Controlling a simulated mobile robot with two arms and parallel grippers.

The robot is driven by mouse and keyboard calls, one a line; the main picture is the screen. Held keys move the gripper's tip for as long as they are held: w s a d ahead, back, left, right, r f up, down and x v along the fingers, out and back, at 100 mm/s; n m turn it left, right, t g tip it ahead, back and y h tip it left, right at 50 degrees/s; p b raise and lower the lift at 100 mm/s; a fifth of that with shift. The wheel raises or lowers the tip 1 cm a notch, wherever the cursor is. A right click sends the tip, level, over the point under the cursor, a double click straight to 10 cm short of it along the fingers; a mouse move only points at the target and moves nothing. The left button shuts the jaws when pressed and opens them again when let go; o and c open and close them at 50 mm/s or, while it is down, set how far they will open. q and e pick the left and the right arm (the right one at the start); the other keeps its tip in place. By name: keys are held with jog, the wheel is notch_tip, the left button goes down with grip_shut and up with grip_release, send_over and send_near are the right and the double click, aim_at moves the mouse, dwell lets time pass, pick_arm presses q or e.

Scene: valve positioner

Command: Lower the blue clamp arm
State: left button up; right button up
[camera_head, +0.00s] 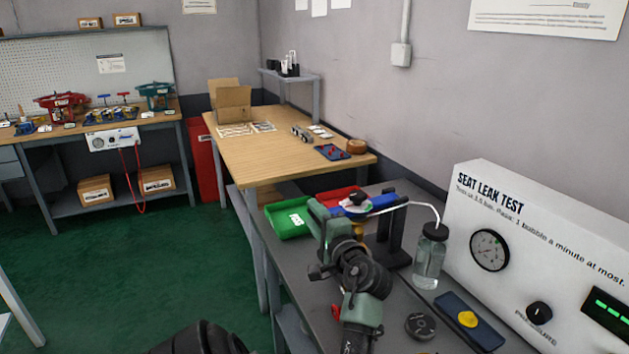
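The blue clamp arm (383,204) is at the dark upright stand (397,238) on the grey bench. It looks roughly level, its right end slightly higher. A round white and black part (356,204) shows at its left end; I cannot tell whether they touch. My arm hides the stand's lower left.
A green tray (288,222) and a red tray (335,195) lie behind my arm. A bottle (430,258) with a curved tube stands right of the stand, by the seat leak test panel (545,240). A black disc (420,326) and blue pad (482,330) lie in front.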

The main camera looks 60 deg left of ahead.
pick_arm(q)
notch_tip(320, 180, up, 20)
jog(key=p, duration=0.2)
jog(key=shift+a+f, duration=0.15)
jog(key=shift+c, duration=0.4)
